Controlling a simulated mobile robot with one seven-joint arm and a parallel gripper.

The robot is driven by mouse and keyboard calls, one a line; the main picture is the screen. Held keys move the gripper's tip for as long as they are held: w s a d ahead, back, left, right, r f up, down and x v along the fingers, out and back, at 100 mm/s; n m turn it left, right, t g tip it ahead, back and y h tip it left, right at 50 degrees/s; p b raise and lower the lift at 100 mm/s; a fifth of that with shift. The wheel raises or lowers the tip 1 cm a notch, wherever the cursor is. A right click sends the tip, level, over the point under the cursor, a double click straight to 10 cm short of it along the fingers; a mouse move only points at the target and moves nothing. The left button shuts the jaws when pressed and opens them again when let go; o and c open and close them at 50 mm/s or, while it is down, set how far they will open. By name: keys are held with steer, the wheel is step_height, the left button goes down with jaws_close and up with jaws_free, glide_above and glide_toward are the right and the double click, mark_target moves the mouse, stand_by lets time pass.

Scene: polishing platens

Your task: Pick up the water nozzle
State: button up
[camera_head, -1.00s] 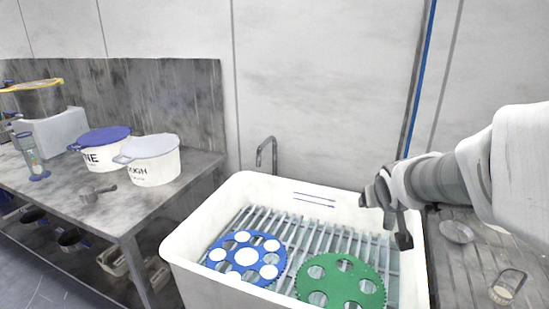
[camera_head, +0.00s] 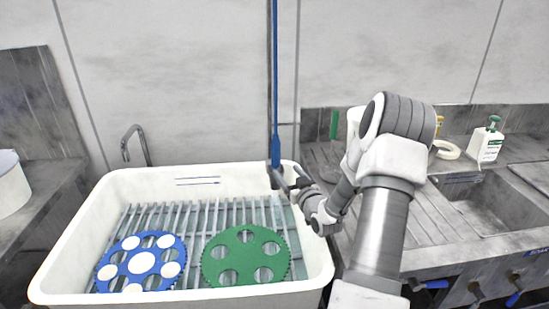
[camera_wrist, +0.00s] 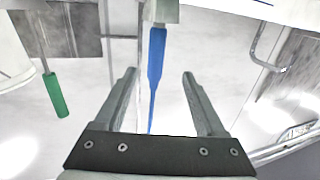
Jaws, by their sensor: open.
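The water nozzle (camera_head: 276,150) hangs on a thin blue hose (camera_head: 274,70) in front of the wall, above the back right rim of the white basin. In the wrist view its blue body (camera_wrist: 156,60) shows between and beyond my fingertips, with a pale grey block at the picture's top edge. My gripper (camera_head: 281,174) is close to the nozzle's lower end in the head view. In the wrist view my gripper (camera_wrist: 159,75) is open, with nothing held between its fingers. Whether a finger touches the nozzle cannot be told.
The white basin (camera_head: 42,285) holds a slatted rack with a blue disc (camera_head: 130,258) and a green disc (camera_head: 216,251). At right are a steel sink counter (camera_head: 452,238), a white bottle (camera_head: 487,142) and a tape-like ring (camera_head: 447,150). A green-handled tool (camera_wrist: 55,95) is beside my gripper.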

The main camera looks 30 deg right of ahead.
mark_target(277, 156)
steer(key=w+d, duration=0.1)
steer(key=w, duration=0.6)
steer(key=w+d, duration=0.1)
steer(key=w, duration=0.3)
steer(key=shift+w+d, duration=0.25)
steer(key=shift+d, duration=0.1)
jaws_close()
